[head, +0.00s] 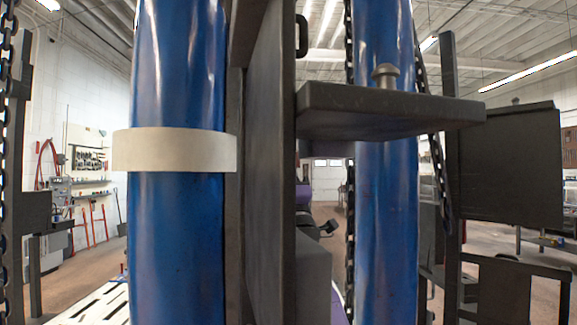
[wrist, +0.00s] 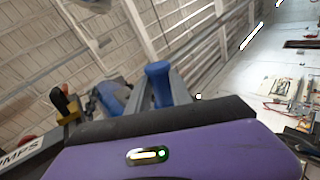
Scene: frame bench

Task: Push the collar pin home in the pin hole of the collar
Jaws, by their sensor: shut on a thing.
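A cream band (head: 175,150) wraps the left blue column in the head view; I cannot tell whether it is the collar, and no pin hole shows on it. A grey metal pin with a rounded head (head: 385,75) stands upright on a dark shelf plate (head: 390,105) at upper right; I cannot tell whether it is the collar pin. My gripper's fingers show in neither view. In the wrist view a purple rounded surface with a small lit indicator and a black edge fills the bottom, and no pin or hole is seen.
Blue columns (head: 178,240) and (head: 387,220) stand left and right of a tall dark upright panel (head: 270,150), which hides much of the middle. Chains (head: 350,200) hang beside the right column. A dark box (head: 313,275) sits low behind the panel.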

